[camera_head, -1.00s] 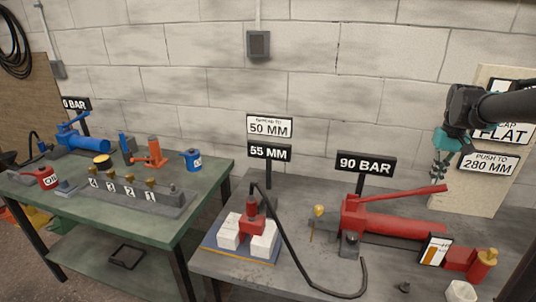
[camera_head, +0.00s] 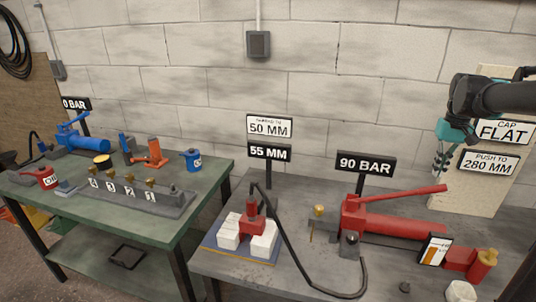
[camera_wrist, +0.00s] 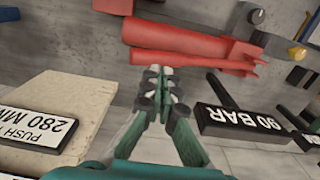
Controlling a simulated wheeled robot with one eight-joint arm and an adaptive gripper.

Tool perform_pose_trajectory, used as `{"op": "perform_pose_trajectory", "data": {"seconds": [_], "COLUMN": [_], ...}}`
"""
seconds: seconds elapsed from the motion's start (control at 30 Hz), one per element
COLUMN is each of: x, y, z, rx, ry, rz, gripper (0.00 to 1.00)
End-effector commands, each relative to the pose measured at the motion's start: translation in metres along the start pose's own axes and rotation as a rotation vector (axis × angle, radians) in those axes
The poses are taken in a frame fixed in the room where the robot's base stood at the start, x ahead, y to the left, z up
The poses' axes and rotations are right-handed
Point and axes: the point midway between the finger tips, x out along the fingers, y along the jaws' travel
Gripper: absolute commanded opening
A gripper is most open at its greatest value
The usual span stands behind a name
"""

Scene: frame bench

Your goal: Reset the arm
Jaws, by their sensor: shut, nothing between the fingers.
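My gripper (camera_head: 440,160) hangs at the upper right in the head view, in front of the board with the signs and above the right bench. It is shut and empty. The wrist view shows its green fingers (camera_wrist: 160,98) drawn together at the tips, with nothing between them. Below it in the head view lies the red hand pump (camera_head: 385,222) with its long lever; the pump also shows in the wrist view (camera_wrist: 190,48), apart from the fingers.
The "90 BAR" sign (camera_head: 365,165) stands behind the pump. A sign board (camera_head: 470,198) leans at the right wall. A red press with white blocks (camera_head: 263,243) stands on the right bench, joined by a black hose (camera_head: 305,262). A green bench (camera_head: 215,175) with tools is at left.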

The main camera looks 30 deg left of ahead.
Motion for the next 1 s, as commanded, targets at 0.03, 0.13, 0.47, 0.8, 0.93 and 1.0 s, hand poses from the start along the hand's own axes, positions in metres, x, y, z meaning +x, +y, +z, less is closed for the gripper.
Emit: {"op": "perform_pose_trajectory", "data": {"seconds": [0.03, 0.13, 0.47, 0.8, 0.93, 1.0], "x": [0.000, 0.000, 0.000, 0.008, 0.035, 0.057], "y": [0.000, 0.000, 0.000, 0.001, 0.002, 0.002], "z": [0.000, 0.000, 0.000, 0.009, 0.039, 0.063], "rx": [0.000, 0.000, 0.000, 0.009, 0.035, 0.056], "ry": [0.000, 0.000, 0.000, 0.014, 0.062, 0.101], "rz": [0.000, 0.000, 0.000, 0.002, 0.007, 0.011], "gripper": [0.00, 0.00, 0.00, 0.00, 0.00, 0.00]}}
